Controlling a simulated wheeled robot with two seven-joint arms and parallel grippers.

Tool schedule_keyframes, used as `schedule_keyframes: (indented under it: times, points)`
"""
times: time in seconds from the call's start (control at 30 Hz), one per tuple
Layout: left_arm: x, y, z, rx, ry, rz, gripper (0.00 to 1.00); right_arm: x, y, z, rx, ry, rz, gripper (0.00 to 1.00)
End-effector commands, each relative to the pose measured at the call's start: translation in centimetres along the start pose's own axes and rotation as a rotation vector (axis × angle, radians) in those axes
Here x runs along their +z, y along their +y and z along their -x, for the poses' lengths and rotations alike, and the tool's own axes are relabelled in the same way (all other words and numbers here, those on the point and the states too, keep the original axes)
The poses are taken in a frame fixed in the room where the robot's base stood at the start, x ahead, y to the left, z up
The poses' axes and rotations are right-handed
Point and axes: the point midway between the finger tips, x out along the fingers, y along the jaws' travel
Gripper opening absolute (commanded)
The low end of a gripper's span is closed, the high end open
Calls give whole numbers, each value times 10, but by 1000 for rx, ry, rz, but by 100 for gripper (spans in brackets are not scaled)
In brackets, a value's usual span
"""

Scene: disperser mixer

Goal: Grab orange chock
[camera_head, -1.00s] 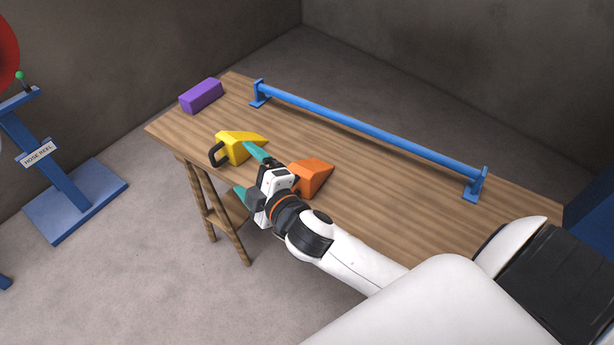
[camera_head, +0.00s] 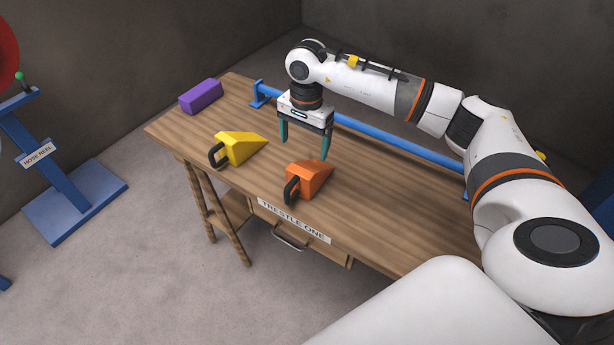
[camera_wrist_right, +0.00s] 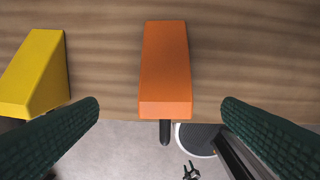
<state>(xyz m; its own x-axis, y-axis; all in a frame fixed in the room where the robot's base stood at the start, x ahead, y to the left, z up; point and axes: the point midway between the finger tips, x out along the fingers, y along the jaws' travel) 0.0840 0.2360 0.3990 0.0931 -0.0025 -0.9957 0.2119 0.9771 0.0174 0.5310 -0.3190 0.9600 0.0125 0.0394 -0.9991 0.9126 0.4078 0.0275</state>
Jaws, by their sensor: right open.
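The orange chock (camera_head: 308,178) is a wedge with a black loop handle, lying near the front edge of the wooden table. My right gripper (camera_head: 304,150) is open and empty, fingers pointing down, above the table and behind the chock in the head view. In the right wrist view the orange chock (camera_wrist_right: 166,75) lies between the two open teal fingers (camera_wrist_right: 160,118), ahead of them and apart from them. Its dark handle points toward the bottom of that view. My left gripper is not in view.
A yellow chock (camera_head: 238,147) with a black handle lies left of the orange one. A purple block (camera_head: 201,96) sits at the table's left end. A blue rail (camera_head: 390,138) runs along the back, partly behind my arm. The table (camera_head: 400,235) is bare at front right.

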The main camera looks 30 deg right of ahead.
Motion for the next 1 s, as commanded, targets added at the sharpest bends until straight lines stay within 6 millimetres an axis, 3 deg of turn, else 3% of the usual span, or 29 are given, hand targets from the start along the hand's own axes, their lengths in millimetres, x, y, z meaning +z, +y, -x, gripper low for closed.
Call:
schedule_keyframes:
  times: [0.13, 0.4, 0.63, 0.83, 1.0]
  points:
    - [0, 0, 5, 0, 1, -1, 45, 11, -7, -10, -35, -35, 2, 89]
    - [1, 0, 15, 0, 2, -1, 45, 11, -8, -54, -32, -31, 3, 89]
    - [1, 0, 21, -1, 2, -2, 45, 10, -8, -71, -31, -30, 2, 89]
    - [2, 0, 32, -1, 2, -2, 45, 7, -8, -102, -31, -29, 1, 89]
    - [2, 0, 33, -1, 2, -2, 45, 8, -8, -115, -28, -30, 2, 89]
